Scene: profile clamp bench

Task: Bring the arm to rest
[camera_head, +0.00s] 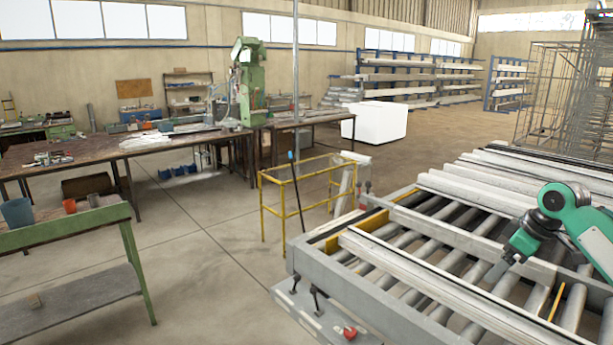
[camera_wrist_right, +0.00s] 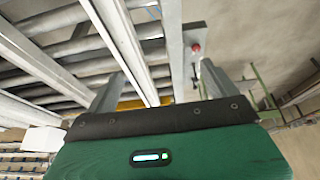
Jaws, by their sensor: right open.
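My right arm (camera_head: 565,215), green with dark joints, reaches in from the right over the roller bench (camera_head: 345,290). Its gripper (camera_head: 497,272) points down and to the left, close above a long light-grey profile (camera_head: 420,275) lying across the rollers. In the right wrist view the two grey fingers (camera_wrist_right: 160,85) stand wide apart. Nothing is held between them. The profile (camera_wrist_right: 120,45) runs behind the gap between the fingers; I cannot tell whether a finger touches it. My left gripper is not in view.
More long profiles (camera_head: 470,185) lie at the back of the bench. A red knob (camera_head: 349,333) sits at its front edge. A yellow frame (camera_head: 300,200) stands left of the bench, with a green-legged table (camera_head: 80,232) farther left. Open floor (camera_head: 200,265) lies between.

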